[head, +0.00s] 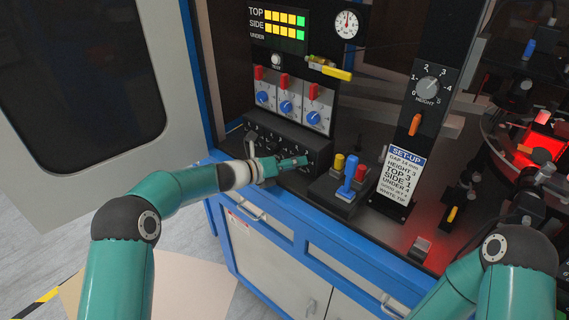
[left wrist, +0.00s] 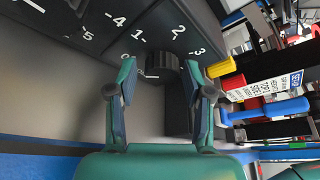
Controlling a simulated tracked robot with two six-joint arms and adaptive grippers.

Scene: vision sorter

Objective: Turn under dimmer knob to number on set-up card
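The set-up card (head: 400,177) stands on the right of the bench and reads UNDER 4, with TOP 3 and SIDE 1. A low black box (head: 262,133) with a row of dials stands below the blue-knob panels. My left gripper (head: 296,162) is at the right part of its front. In the left wrist view, my left gripper (left wrist: 164,78) is open, with a finger on either side of a black knob (left wrist: 164,66) and gaps to both. My right gripper is out of view.
A display (head: 278,25) shows lit bars for TOP and SIDE, none clear for UNDER. Three blue knobs (head: 286,108) with red switches sit above the black box. A button box (head: 346,190) with yellow, blue and red parts stands close right of my left gripper.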

